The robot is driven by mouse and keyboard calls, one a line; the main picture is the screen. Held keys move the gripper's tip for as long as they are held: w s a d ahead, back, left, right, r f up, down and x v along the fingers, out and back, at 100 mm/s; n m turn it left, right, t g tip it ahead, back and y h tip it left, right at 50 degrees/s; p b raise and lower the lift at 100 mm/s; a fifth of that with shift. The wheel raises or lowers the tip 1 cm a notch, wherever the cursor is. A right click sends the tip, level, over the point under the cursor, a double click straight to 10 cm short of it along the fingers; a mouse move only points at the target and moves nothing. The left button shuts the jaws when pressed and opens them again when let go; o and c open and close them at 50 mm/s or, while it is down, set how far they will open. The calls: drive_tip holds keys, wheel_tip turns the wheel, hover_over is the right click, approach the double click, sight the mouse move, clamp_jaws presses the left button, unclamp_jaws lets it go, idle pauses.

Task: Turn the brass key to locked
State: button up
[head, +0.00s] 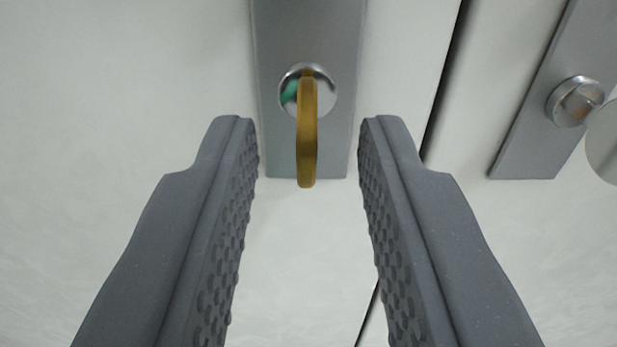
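The brass key (307,140) sits in a round chrome lock cylinder (322,92) on a grey metal plate (305,35). The key's bow is seen nearly edge-on and points down in the picture. A small green patch shows on the cylinder to the left of the key. My gripper (308,135) is open, with one grey textured finger on each side of the key. A clear gap separates each finger from the key, and neither touches it.
The plate is fixed on a white panel (170,70). A dark seam (447,75) runs to the right of it. Beyond the seam is a second grey plate (530,140) with a round metal knob (574,101). A pale rounded part is cut off at the right edge.

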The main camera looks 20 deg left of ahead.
drive_tip(key=v, duration=1)
drive_tip(key=shift+s, duration=0.4)
drive_tip(key=shift+d, duration=0.15)
drive_tip(key=w+d+r+m+h, duration=0.15)
drive_tip(key=r+h, duration=0.25)
drive_tip(key=r, duration=0.7)
drive_tip(key=d+r+m+h, duration=0.1)
drive_tip(key=d+r+h, duration=0.2)
drive_tip(key=r, duration=0.8)
drive_tip(key=s+a+r+g, duration=0.1)
drive_tip(key=s+a+r, duration=0.3)
drive_tip(key=s+r, duration=0.3)
drive_tip(key=s+a+r+m+y, duration=0.1)
drive_tip(key=s+a+r, duration=0.3)
drive_tip(key=s+r, duration=0.3)
wheel_tip(320, 180, up, 3)
drive_tip(key=shift+s+a+r+g, duration=0.1)
drive_tip(key=shift+s+a+g, duration=0.1)
drive_tip(key=shift+a+g, duration=0.2)
